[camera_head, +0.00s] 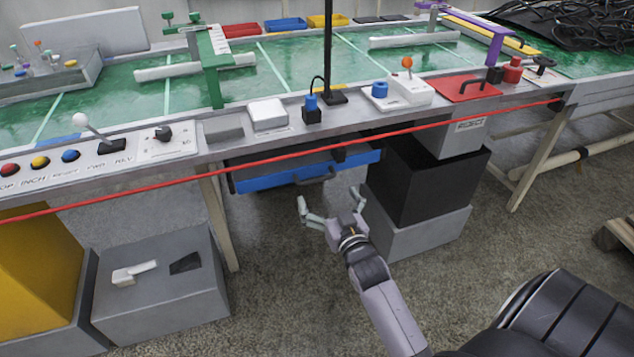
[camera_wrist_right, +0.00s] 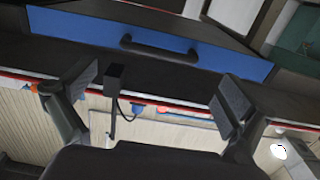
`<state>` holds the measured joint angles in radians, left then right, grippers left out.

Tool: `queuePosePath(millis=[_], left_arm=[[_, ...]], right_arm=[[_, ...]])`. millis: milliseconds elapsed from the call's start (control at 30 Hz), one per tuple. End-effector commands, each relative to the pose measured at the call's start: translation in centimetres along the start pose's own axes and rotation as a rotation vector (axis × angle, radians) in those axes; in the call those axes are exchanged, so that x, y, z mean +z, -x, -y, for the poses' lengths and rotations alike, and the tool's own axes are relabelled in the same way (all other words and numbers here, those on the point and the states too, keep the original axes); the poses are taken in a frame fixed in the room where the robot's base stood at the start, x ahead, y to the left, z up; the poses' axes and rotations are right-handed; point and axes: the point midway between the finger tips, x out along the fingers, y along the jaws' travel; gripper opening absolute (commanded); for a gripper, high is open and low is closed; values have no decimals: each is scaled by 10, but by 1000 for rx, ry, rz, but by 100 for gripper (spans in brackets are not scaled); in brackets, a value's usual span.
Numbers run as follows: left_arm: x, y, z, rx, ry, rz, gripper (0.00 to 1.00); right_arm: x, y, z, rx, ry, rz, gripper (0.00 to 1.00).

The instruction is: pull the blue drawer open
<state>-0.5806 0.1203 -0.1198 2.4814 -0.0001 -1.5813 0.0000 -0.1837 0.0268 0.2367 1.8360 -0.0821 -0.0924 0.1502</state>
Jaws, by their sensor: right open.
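The blue drawer (camera_head: 270,176) sits under the green-topped bench and looks shut or nearly so. Its dark bar handle (camera_head: 318,177) is on the blue front, toward the right. My right gripper (camera_head: 331,200) is open and empty, in front of and below the handle, apart from it. In the right wrist view the blue drawer front (camera_wrist_right: 225,62) lies across the top with the handle (camera_wrist_right: 160,50) near its middle. The two fingers of my right gripper (camera_wrist_right: 158,98) are spread wide below it, with nothing between them touching. My left gripper is not in view.
A red cord (camera_head: 240,168) runs along the bench's front edge, crossing above the drawer. A black box (camera_head: 425,180) on a grey one stands right of the drawer. A grey box (camera_head: 160,290) stands on the floor at left. The floor below the drawer is clear.

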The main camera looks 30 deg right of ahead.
Motion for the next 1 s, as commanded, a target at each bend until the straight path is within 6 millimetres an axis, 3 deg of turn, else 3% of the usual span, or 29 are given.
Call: queuePosePath(millis=[233,400,767,1000], left_arm=[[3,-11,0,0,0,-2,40],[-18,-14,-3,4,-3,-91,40],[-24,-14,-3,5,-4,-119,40],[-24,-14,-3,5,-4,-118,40]], right_arm=[[1,-49,0,0,0,-1,100],[1,-67,0,0,0,-1,100],[0,-72,0,0,0,1,100],[0,-72,0,0,0,1,85]])
